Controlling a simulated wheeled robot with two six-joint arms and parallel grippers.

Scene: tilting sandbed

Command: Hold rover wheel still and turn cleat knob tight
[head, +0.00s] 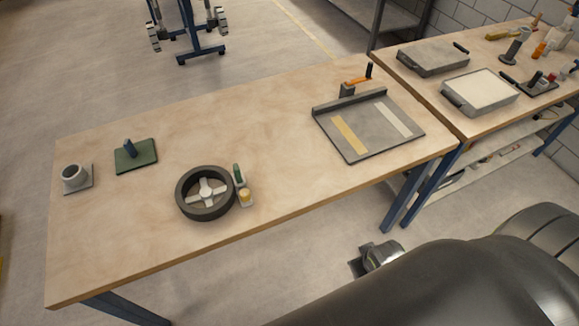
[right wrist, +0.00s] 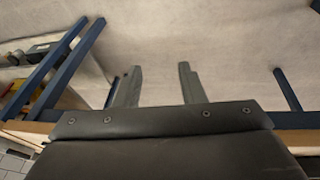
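The rover wheel (head: 184,199) lies flat on the near wooden table, a dark ring with pale spokes and hub. A small pale piece with a yellow knob-like top (head: 245,195) sits right beside its rim, with a small green upright piece (head: 238,173) behind it. I cannot tell for sure which of these is the cleat knob. My right gripper (right wrist: 157,72) shows in the right wrist view, its two fingers apart with nothing between them, over bare floor and away from the wheel. My left gripper is not in view.
The near table (head: 120,230) also holds a grey cup-like piece (head: 74,178), a green plate with a blue post (head: 136,156) and a grey tray with two strips (head: 368,127). A second table (head: 425,84) with trays and tools adjoins at right. The table's middle is clear.

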